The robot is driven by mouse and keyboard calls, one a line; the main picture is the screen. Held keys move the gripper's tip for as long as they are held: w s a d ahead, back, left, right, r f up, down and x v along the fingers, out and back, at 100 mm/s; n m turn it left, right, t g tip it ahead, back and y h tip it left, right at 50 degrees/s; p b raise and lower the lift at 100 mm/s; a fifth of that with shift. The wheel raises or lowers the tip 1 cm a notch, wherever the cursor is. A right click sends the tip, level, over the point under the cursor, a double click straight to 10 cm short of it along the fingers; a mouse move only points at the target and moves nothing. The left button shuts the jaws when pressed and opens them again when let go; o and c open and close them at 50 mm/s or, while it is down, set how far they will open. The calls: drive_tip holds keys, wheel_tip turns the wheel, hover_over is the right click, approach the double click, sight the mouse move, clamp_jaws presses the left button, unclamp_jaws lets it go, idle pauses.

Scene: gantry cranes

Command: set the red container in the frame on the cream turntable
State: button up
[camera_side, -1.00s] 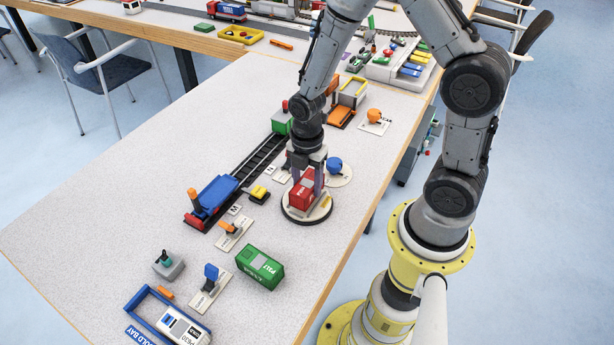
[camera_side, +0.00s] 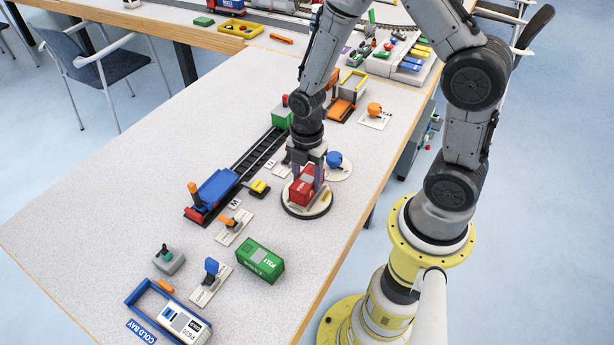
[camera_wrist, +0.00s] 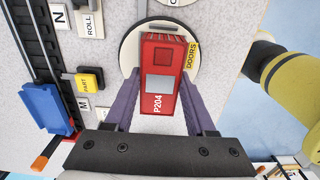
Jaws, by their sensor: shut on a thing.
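The red container (camera_side: 303,190) sits at the cream turntable (camera_side: 322,206), a round disc with a dark rim. In the wrist view the red container (camera_wrist: 161,62), marked P204, lies over the turntable (camera_wrist: 129,52), beside a yellow DOORS label (camera_wrist: 192,56). My gripper (camera_side: 308,185) points down with its purple fingers on either side of the container, shut on it. The fingers also show in the wrist view (camera_wrist: 160,105). The frame on the turntable is mostly hidden by the container and fingers, and I cannot tell whether the container rests fully in it.
A green container (camera_side: 260,262) lies in front. A blue wagon (camera_side: 217,189) stands on the track to the left, with a yellow block (camera_side: 259,188) near it. A blue knob (camera_side: 334,159) stands close behind the turntable. The table is clear at front right.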

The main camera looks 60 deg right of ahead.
drive_tip(key=shift+f, duration=0.6)
idle(1.0)
drive_tip(key=o, duration=1.3)
drive_tip(key=shift+o, duration=0.2)
drive_tip(key=shift+r, duration=0.1)
drive_tip(key=shift+r, duration=3.45)
